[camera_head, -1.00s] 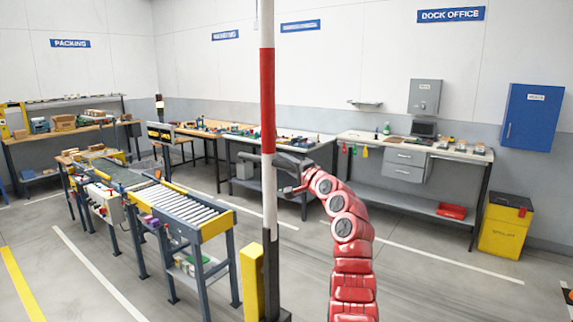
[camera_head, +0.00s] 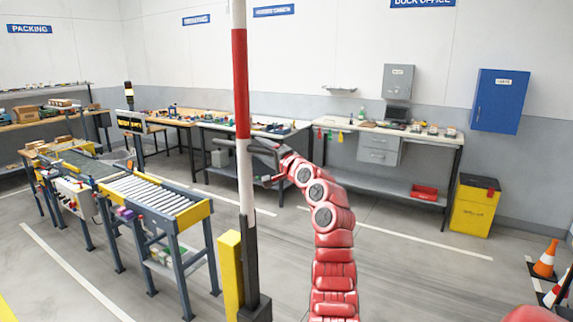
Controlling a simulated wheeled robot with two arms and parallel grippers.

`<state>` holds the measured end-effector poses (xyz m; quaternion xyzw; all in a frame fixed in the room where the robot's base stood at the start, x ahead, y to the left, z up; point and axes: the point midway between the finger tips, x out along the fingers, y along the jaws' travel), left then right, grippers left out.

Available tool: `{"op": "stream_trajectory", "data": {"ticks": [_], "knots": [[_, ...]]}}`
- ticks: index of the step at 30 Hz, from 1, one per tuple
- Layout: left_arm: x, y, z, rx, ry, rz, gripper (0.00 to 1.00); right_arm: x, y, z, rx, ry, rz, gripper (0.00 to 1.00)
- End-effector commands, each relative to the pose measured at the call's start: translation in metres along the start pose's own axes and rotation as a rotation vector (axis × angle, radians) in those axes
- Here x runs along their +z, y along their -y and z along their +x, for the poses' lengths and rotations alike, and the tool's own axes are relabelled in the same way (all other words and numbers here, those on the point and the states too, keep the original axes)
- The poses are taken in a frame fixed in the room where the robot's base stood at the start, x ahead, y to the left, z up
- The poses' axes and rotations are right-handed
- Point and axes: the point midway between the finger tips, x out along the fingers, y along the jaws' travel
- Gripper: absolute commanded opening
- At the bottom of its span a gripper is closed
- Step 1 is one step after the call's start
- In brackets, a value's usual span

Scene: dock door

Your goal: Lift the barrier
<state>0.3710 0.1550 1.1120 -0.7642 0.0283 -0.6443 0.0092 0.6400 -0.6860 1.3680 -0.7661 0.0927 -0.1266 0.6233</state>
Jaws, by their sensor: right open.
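The barrier is a red and white striped pole (camera_head: 241,85) that stands upright in the middle left of the head view. Its top runs out of the picture. Its dark lower end meets a dark base (camera_head: 254,308) on the floor. A short grey bar (camera_head: 226,143) sticks out from the pole to the left at mid height. My right gripper (camera_head: 265,166), dark grey on a red arm, is open just right of the pole at about that height. I cannot tell whether it touches the pole. My left gripper is not in view.
A yellow post (camera_head: 231,275) stands beside the base. A roller conveyor (camera_head: 158,199) is at left, and workbenches line the wall. A yellow bin (camera_head: 472,212) and traffic cone (camera_head: 545,260) are at right. The floor between is clear.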

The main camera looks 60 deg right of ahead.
Motion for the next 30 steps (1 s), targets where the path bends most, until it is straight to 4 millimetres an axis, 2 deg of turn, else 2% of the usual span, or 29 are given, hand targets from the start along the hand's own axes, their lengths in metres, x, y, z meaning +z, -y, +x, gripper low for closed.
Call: {"op": "stream_trajectory", "data": {"ticks": [9, 15, 21, 30], "knots": [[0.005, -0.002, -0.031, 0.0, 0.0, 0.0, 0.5, -0.005, -0.006, -0.079, 0.0, -0.004, -0.005, 0.59], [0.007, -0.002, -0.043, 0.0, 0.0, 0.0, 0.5, -0.006, -0.004, -0.121, 0.001, -0.002, -0.004, 0.59], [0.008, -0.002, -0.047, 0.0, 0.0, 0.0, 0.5, -0.007, -0.001, -0.142, -0.003, 0.0, -0.004, 0.59], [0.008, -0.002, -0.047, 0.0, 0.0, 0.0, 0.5, -0.007, 0.0, -0.145, -0.001, 0.002, -0.001, 0.59]]}}
